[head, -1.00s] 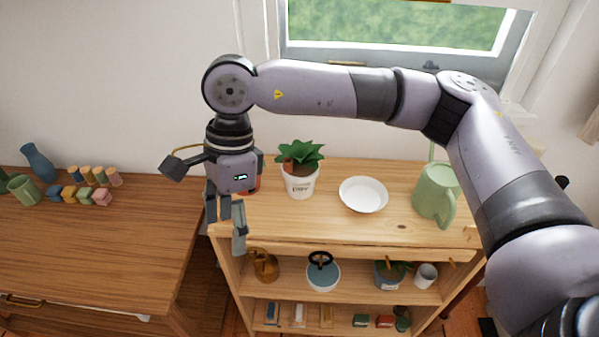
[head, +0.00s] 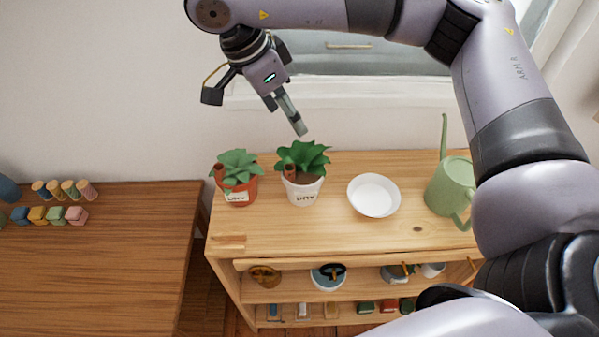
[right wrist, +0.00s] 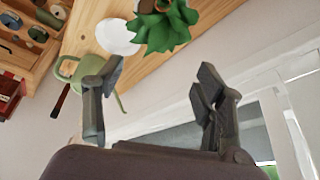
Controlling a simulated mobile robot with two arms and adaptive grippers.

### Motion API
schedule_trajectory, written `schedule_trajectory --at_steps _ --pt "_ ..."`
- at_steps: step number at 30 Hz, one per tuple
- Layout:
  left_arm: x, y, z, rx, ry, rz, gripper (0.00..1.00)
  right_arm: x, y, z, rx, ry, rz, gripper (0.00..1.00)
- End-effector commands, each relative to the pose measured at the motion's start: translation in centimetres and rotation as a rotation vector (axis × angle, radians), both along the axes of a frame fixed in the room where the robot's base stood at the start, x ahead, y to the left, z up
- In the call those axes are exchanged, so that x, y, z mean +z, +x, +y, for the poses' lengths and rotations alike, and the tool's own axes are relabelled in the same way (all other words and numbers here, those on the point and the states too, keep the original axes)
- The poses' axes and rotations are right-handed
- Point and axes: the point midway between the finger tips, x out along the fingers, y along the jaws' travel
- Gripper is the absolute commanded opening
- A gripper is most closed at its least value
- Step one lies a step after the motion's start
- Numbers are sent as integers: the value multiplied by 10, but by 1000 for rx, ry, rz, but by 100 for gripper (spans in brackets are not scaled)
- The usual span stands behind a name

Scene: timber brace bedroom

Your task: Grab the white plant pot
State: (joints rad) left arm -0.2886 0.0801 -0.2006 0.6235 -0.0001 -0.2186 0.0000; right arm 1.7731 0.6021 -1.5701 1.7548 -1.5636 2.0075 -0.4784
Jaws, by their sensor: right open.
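My right gripper (head: 299,127) is in the air just above and behind the plant, empty and tilted down. In the right wrist view the fingers of my right gripper (right wrist: 155,85) are spread wide. The plant's leaves (right wrist: 166,27) show beyond them near the top edge, and the pot itself is mostly out of that frame. My left gripper is not in view.
A terracotta pot (head: 238,191) with a plant stands close on the left. A white bowl (head: 374,196) and a green watering can (head: 452,186) stand to the right. The wall and window are close behind. The shelf top (head: 330,230) in front is clear.

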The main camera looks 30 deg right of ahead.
Motion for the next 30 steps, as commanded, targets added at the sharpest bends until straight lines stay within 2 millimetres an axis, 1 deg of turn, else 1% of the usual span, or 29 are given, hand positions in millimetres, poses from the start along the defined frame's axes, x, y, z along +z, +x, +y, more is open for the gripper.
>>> schedule_trajectory --at_steps 1,3,6,9,12,15,18,20,25,27,30 --pt "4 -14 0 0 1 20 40 -10 0 -5 -2 -1 6 64" --pt "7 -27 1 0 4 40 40 -24 -1 -11 -2 -1 5 64" --pt "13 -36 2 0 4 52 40 -43 0 -20 -2 -1 6 64" --pt "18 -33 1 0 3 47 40 -62 0 -26 -1 -1 4 64" --pt "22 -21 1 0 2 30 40 -76 1 -32 -1 0 3 64" --pt "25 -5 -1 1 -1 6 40 -84 1 -34 0 0 1 64" --pt "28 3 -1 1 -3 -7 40 -89 2 -35 0 0 2 64" --pt "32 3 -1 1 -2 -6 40 -93 3 -36 -1 0 3 64" --pt "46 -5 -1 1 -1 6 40 -118 9 -38 -1 -1 4 64" --pt "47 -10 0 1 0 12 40 -128 9 -43 -2 -1 4 64" --pt "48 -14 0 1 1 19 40 -136 9 -45 -2 0 1 64"
